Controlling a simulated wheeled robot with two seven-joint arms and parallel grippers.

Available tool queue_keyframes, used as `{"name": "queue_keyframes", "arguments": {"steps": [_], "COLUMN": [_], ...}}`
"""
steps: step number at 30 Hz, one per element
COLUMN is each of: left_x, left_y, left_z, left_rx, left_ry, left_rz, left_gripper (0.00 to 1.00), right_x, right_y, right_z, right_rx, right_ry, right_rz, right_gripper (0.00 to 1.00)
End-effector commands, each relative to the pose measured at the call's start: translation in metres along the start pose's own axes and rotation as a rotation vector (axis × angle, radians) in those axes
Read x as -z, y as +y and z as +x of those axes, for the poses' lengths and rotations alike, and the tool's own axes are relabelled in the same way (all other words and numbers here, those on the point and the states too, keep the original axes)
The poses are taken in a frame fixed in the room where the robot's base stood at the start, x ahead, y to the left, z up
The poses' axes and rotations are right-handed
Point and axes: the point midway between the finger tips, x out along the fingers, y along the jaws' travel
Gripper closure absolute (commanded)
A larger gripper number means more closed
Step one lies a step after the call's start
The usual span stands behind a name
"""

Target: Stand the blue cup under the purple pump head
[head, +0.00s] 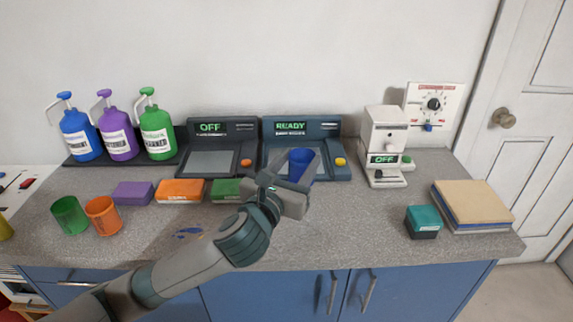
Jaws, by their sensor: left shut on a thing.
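The blue cup (300,162) is held up over the worktop, in front of the station whose display reads READY. My left gripper (297,176) is shut on it; the fingers hide part of the cup. The purple pump bottle (119,142) stands at the back left between a blue and a green one. Its purple pump head (104,94) has a spout pointing left and forward. The cup is well to the right of this bottle. My right gripper does not show.
The blue bottle (78,140) and green bottle (156,138) flank the purple one on a dark tray (177,157). Purple (133,194), orange (180,191) and green blocks (225,189) lie in front. Green (70,215) and orange cups (103,215) stand front left. Worktop at right centre is clear.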

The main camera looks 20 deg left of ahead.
Motion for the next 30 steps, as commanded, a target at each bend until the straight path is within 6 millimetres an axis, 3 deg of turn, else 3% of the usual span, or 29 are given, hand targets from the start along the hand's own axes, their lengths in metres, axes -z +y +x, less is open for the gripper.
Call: {"name": "queue_keyframes", "arguments": {"steps": [15,30], "left_x": [-0.023,-0.03], "left_y": [-0.038,-0.049], "left_z": [0.003,0.004], "left_rx": [0.002,0.0], "left_ry": [-0.001,-0.001], "left_rz": [-0.001,0.0], "left_gripper": [0.8,0.8], "right_x": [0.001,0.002], "right_y": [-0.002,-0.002], "right_z": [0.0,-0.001], "right_rx": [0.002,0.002], "right_ry": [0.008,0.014], "right_rz": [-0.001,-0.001], "right_gripper": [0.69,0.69]}}
